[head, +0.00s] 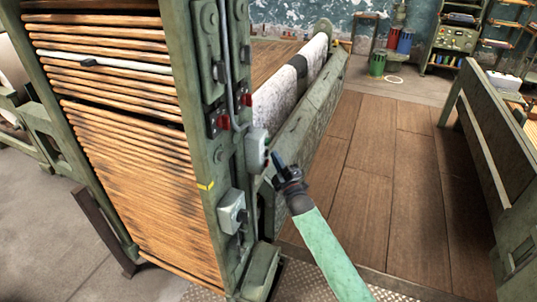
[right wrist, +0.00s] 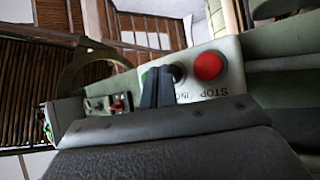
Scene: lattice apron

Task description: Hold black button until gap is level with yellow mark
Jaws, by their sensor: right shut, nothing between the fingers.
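The lattice apron (head: 140,170) of wooden slats fills the left of the head view. Its dark gap (head: 120,112) meets the green post well above the yellow mark (head: 205,186) on that post. A pale control box (head: 256,148) is on the post; the right wrist view shows its black button (right wrist: 177,72) beside the red STOP button (right wrist: 208,66). My right gripper (head: 277,158) is shut and empty, its tips (right wrist: 158,82) at the black button and partly covering the panel. I cannot tell if they touch the button. My left gripper is not in view.
A second grey switch box (head: 232,210) sits lower on the post. Red-handled parts (head: 222,122) are above. A pale slat (head: 125,66) crosses the apron higher up. The plank floor (head: 385,170) to the right is clear.

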